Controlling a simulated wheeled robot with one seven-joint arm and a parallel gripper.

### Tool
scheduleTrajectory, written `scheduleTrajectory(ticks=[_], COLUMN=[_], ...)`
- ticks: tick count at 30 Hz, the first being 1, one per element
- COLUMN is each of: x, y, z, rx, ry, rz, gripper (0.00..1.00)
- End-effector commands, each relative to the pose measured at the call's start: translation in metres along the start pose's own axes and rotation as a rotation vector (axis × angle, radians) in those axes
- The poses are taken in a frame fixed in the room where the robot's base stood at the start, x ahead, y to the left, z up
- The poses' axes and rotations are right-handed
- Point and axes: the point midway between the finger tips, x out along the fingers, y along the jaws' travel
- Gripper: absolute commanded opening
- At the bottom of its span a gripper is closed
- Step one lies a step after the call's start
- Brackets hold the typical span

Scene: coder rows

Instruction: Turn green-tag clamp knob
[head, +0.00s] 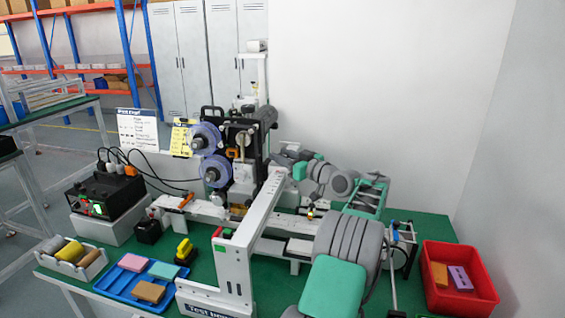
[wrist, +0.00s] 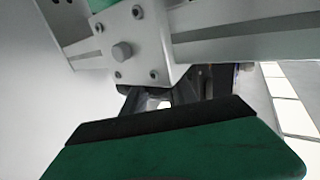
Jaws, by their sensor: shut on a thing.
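My gripper (head: 282,153) reaches in from the right, against the right side of the black and white coder unit (head: 240,165). In the wrist view the dark fingers (wrist: 158,102) are shut on a small part, which I take to be a clamp knob. The knob is mostly hidden by the fingers and the dark green gripper body. No green tag can be made out at the fingers. A light metal bracket with bolts (wrist: 124,50) stands close beyond them. A small green, yellow and red piece (head: 311,212) sits on the rail below my arm.
A white frame (head: 235,270) and rails cross the green table. A blue tray (head: 125,290) with blocks, a black power box (head: 105,195) and a parts bin (head: 92,275) stand left. A red bin (head: 480,280) stands right.

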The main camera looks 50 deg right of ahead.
Motion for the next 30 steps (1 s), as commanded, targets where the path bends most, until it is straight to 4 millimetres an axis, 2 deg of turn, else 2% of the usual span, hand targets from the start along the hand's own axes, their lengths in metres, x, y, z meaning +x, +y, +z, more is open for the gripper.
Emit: scheduleTrajectory(ticks=[9,21,22,30], x=[0.001,0.0014,0.0014,0.0005], y=[-0.0001,-0.0009,-0.0009,0.0002], z=[-0.0021,-0.0018,-0.0019,-0.0011], rx=[0.0,0.0,0.0,0.001], ry=[0.002,0.003,0.003,0.002], rz=[-0.085,-0.093,-0.093,-0.091], gripper=[0.0,0.0,0.35,0.56])
